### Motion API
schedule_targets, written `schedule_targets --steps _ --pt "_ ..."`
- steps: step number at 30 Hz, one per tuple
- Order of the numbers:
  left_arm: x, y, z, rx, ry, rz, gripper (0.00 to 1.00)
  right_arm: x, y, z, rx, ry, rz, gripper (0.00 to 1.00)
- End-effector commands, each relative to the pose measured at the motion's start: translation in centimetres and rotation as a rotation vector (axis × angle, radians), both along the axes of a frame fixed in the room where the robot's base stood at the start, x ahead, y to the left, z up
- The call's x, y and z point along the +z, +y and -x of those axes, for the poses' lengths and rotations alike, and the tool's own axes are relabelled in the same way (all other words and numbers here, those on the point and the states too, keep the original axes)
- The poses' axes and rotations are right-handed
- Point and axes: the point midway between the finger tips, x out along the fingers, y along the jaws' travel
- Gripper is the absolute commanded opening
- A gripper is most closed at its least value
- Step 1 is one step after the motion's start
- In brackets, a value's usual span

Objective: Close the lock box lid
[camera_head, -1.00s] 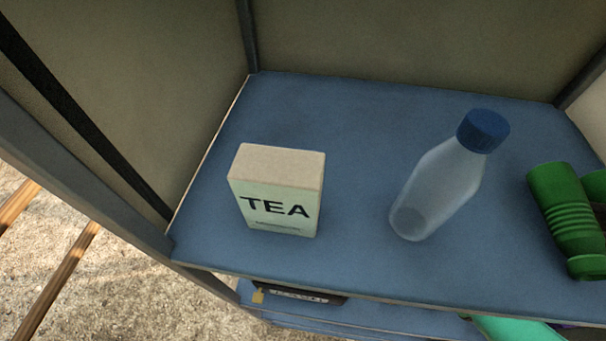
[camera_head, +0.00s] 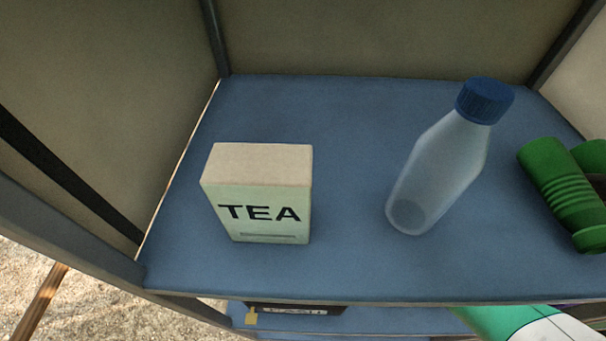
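Below the front edge of the upper shelf, a dark box with a partly cut-off white label (camera_head: 297,309) shows on a lower blue shelf; it may be the lock box. A small yellow padlock-like piece (camera_head: 251,317) sits at its left end. The upper shelf hides most of this box, so I cannot tell how its lid stands. Neither of my grippers is in the picture.
The blue upper shelf (camera_head: 300,270) holds a tea carton (camera_head: 262,195), a clear bottle with a blue cap (camera_head: 440,170) and green ribbed items (camera_head: 565,195) at the right. A green and white object (camera_head: 520,325) shows below the edge. Walls close in the left and back.

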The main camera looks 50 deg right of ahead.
Motion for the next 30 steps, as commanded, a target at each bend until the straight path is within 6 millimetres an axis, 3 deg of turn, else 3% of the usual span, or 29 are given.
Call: schedule_targets --steps 8,12,30 --pt "-0.01 -0.01 -0.01 0.0 0.0 0.0 0.0 0.05 0.19 -0.13 0.0 0.001 -0.001 0.23" --pt "-0.01 0.0 -0.01 0.0 0.0 0.0 0.0 0.05 0.17 -0.13 0.0 0.001 -0.001 0.0" --pt "0.0 0.0 -0.01 0.0 0.0 0.0 0.0 0.08 0.17 -0.11 0.001 0.0 -0.001 0.0"
